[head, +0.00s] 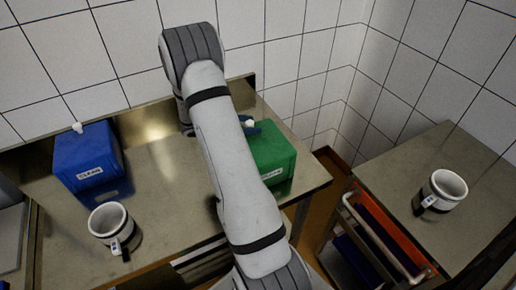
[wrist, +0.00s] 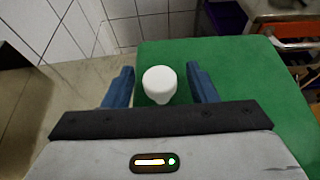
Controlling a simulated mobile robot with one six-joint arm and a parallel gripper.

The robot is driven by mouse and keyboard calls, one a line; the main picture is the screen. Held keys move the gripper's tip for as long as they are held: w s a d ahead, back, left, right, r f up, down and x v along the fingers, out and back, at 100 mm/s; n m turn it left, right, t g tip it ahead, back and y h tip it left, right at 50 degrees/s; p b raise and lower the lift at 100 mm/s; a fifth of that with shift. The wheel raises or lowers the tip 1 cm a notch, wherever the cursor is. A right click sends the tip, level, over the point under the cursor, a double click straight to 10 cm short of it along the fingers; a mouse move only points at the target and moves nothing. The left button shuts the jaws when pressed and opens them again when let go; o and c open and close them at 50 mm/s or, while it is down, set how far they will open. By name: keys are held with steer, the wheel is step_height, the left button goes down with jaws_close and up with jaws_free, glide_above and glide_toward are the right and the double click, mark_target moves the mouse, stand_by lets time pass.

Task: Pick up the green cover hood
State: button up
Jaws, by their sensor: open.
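The green cover hood (head: 275,158) is a box-shaped cover standing on the right part of the metal counter, partly hidden behind my arm in the head view. Its green top (wrist: 236,73) fills much of the wrist view, with a round white knob (wrist: 159,84) on it. My gripper (wrist: 160,88) is open, with one blue finger on each side of the knob and gaps between. In the head view my gripper shows only as a bit of blue beside the knob.
A blue hood (head: 88,162) labelled "CLEAN" stands on the left of the metal counter (head: 165,215). A tiled wall rises behind.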

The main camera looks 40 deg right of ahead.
jaws_close()
stand_by(0.6)
